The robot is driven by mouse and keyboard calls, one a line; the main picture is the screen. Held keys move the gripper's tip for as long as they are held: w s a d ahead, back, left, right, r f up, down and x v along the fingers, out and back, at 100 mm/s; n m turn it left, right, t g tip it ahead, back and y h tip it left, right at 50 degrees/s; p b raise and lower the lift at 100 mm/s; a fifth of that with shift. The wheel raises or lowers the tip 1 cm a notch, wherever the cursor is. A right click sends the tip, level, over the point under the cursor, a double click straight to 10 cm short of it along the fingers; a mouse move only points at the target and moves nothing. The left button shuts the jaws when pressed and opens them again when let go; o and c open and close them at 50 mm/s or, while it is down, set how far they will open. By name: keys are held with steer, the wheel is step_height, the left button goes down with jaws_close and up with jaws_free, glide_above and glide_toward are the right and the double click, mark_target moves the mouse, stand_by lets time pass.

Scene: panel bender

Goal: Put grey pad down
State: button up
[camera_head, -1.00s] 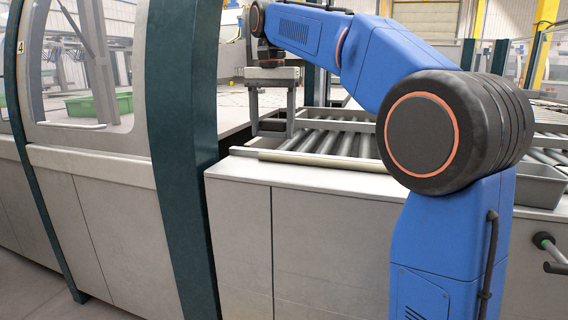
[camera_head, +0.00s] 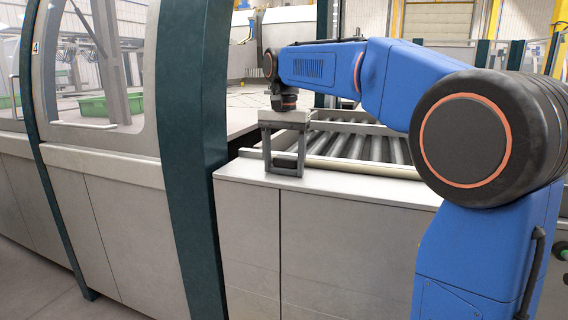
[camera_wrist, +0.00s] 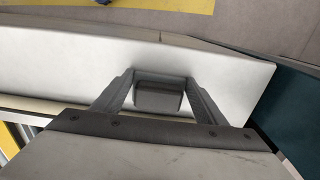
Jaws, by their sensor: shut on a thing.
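The grey pad is a small dark grey block. In the wrist view the grey pad (camera_wrist: 158,97) sits between the two finger ends, over a pale flat top. In the head view the grey pad (camera_head: 286,161) shows low between the fingers. My gripper (camera_head: 285,168) is shut on it, pointing down at the front left of the roller bed. The pale cabinet top (camera_head: 330,186) lies under the pad. I cannot tell whether the pad touches it.
The roller bed (camera_head: 352,144) with its raised rim lies just behind my gripper. A dark green machine post (camera_head: 190,100) stands close on the left. The pale top is bare to the right. Green bins (camera_head: 108,106) show behind the machine's window.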

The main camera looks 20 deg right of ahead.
mark_target(284, 158)
steer(key=shift+f, duration=0.4)
steer(key=shift+s+f, duration=0.1)
steer(key=shift+f, duration=0.2)
steer(key=o, duration=1.1)
step_height(284, 158, up, 14)
steer(key=shift+f, duration=0.25)
